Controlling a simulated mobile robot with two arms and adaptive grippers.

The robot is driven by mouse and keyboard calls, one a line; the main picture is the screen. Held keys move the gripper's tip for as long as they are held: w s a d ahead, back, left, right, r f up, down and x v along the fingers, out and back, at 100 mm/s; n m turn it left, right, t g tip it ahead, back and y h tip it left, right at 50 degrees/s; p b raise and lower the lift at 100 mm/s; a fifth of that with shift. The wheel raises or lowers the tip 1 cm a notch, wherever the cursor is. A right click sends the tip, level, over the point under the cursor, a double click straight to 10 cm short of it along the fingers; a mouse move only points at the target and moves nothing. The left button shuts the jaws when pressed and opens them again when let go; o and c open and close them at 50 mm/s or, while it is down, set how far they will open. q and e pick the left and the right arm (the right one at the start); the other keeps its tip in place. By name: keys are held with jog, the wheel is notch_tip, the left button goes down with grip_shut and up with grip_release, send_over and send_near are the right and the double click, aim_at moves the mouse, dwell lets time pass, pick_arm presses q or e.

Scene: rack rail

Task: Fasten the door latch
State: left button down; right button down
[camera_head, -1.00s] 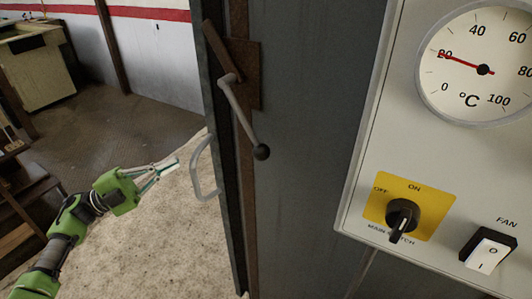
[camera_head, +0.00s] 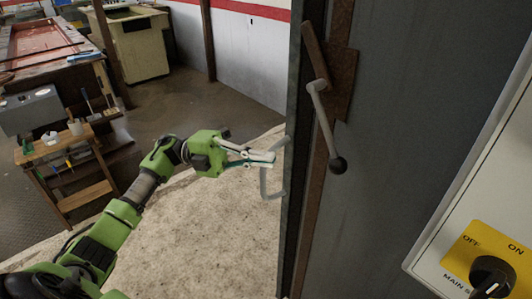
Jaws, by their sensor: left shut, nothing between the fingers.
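The door latch (camera_head: 325,122) is a grey lever with a black ball knob, hanging down and slanting right from a rusty plate (camera_head: 338,90) on the grey metal cabinet. The door (camera_head: 292,150) shows nearly edge-on at the left of the cabinet. A pale loop handle (camera_head: 264,183) stands out from its left side. My left gripper (camera_head: 268,157) is shut and empty, at the upper part of the loop handle and overlapping it in the picture. I cannot tell whether they touch. My right gripper is not in view.
A control panel (camera_head: 470,190) with a yellow main switch plate (camera_head: 490,262) is at the right. A wooden stand (camera_head: 70,165) and a workbench (camera_head: 40,50) are at the left. The floor below my left arm is clear.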

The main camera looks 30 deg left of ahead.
pick_arm(q)
jog(key=p+x, duration=0.4)
jog(key=x, duration=0.6)
jog(key=shift+d+p, duration=0.3)
jog(key=shift+d, duration=0.05)
jog(key=shift+d+r, duration=0.1)
